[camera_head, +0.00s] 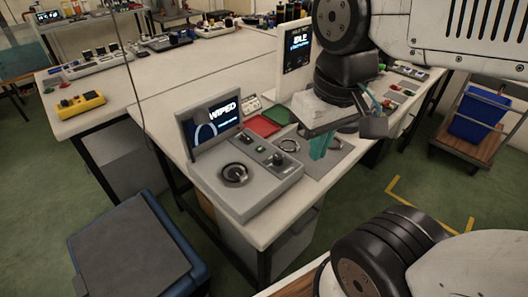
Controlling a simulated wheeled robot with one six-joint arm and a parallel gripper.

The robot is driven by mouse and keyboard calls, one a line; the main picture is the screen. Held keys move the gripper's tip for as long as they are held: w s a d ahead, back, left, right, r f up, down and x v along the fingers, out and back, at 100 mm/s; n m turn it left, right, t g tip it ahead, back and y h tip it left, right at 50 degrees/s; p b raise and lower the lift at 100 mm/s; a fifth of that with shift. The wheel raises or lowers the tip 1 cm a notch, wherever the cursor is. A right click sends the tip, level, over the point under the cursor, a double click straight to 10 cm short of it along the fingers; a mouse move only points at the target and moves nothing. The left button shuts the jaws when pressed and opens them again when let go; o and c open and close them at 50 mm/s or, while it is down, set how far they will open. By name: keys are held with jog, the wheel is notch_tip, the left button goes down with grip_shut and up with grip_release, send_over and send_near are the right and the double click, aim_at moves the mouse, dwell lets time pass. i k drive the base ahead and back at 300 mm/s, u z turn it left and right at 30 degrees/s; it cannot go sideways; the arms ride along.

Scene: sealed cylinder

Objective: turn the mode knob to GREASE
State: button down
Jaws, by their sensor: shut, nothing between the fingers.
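A grey console (268,183) stands on the near corner of the white table. Its tilted screen (212,122) reads "WIPED". A round dark part in a ring (235,174) sits at the console's front left. Small dark knobs (277,159) sit on a dark strip at its right. I cannot read the labels, so I cannot tell which one is the mode knob or where it points. My gripper (319,152), with teal fingers, is shut and empty. It hangs to the right of the console, over a grey mat, apart from the knobs.
A red tray (262,126) and a green tray (281,115) lie behind the console. A metal ring (290,146) lies between console and gripper. A second screen (299,49) reads "IDLE". A blue-rimmed bin (140,250) stands on the floor at left.

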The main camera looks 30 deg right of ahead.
aim_at(278, 161)
jog(key=u, duration=1)
jog(key=k, duration=0.35)
jog(key=z, duration=1.1)
